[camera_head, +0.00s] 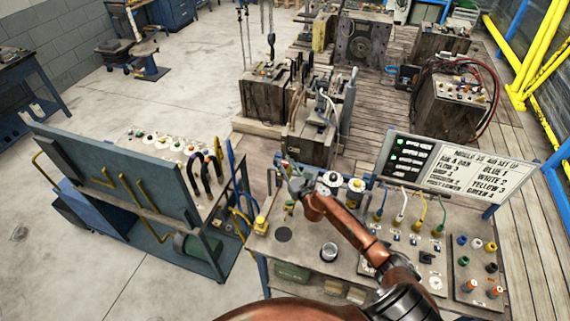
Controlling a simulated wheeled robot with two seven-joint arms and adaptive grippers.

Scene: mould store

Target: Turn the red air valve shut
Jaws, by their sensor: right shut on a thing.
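A small red valve handle (284,163) shows at the back left edge of the workbench (310,240), just beyond my right gripper. My right arm reaches in from the lower right. My right gripper (292,181) is shut at the valve, and its fingers hide most of what they hold. Green-tipped fittings (290,205) show just below the gripper. The exact angle of the red handle is too small to tell. My left gripper is not in view.
A sign board (455,165) stands at the bench's back right. Coloured hoses (420,207) and a plate of coloured fittings (478,265) lie right of my arm. A blue-grey cart (110,180) stands to the left.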

